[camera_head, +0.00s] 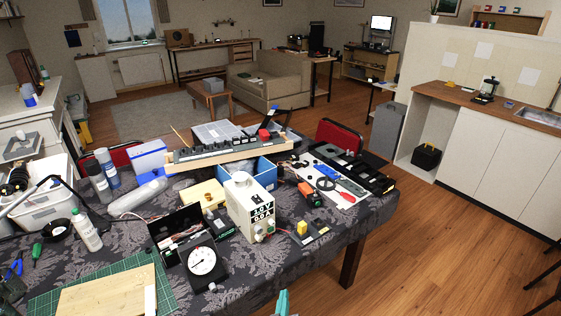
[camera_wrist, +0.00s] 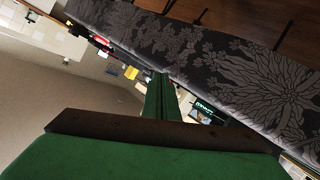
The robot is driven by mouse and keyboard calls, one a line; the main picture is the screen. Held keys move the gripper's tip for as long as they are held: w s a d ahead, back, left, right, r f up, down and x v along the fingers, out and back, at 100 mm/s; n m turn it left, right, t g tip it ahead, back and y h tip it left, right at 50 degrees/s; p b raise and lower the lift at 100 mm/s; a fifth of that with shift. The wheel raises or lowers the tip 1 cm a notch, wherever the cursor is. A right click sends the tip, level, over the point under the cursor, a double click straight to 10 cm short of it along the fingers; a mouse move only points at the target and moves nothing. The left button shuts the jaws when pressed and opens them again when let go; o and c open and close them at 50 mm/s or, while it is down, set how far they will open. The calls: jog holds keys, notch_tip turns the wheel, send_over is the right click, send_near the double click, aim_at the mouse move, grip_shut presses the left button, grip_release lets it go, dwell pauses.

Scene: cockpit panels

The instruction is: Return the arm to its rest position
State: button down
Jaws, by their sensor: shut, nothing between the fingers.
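My gripper (camera_head: 282,301) shows only as a small teal tip at the bottom edge of the head view, in front of the table's near edge. The rest of my arm is out of that view. In the wrist view my green gripper fingers (camera_wrist: 157,96) are together, with nothing seen between them. The dark patterned tablecloth (camera_wrist: 205,50) fills the upper right of that strongly tilted view, beside the fingers and apart from them.
The table, under its dark cloth (camera_head: 330,226), is crowded: a white power supply (camera_head: 250,208), a round gauge (camera_head: 202,261), a green cutting mat (camera_head: 45,303) and bottles. Wooden floor (camera_head: 440,262) is open to the right, before the white cabinets (camera_head: 500,150).

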jog(key=s+a+r+m+y, duration=0.1)
jog(key=s+r+m+y, duration=0.1)
jog(key=s, duration=3)
jog(key=s+r+m, duration=0.1)
jog(key=s+r, duration=0.6)
jog(key=s, duration=0.1)
jog(key=shift+s+r+m+t, duration=0.2)
jog(key=shift+s+m+t, duration=0.05)
jog(key=shift+m+t, duration=0.15)
